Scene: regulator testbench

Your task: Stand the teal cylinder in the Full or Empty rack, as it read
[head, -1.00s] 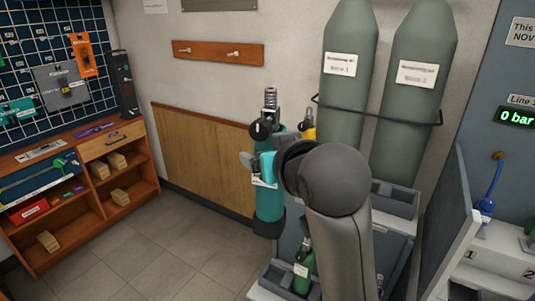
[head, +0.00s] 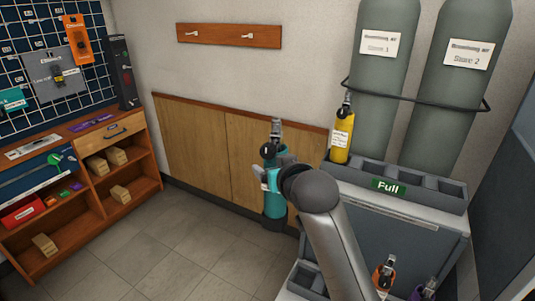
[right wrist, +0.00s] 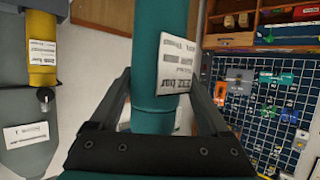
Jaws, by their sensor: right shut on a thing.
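The teal cylinder (head: 275,204) hangs upright in my right gripper (head: 270,178), left of the rack top and in front of the wood wall panel. The right wrist view shows the teal cylinder (right wrist: 160,95) between the two fingers of my right gripper (right wrist: 162,90), with a white label beside it, too small to read surely. The Full rack (head: 440,201) has a green "Full" sign (head: 388,186); a yellow cylinder (head: 341,137) stands in its left slot and its other visible slots look empty. No Empty sign shows. My left gripper is out of view.
Two large grey cylinders (head: 388,90) stand behind the rack, held by a dark rail. A lower rack (head: 301,281) holds an orange-topped cylinder (head: 385,274) and a purple one (head: 424,290), partly hidden by my arm. A wooden shelf unit (head: 95,205) is at left; floor between is clear.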

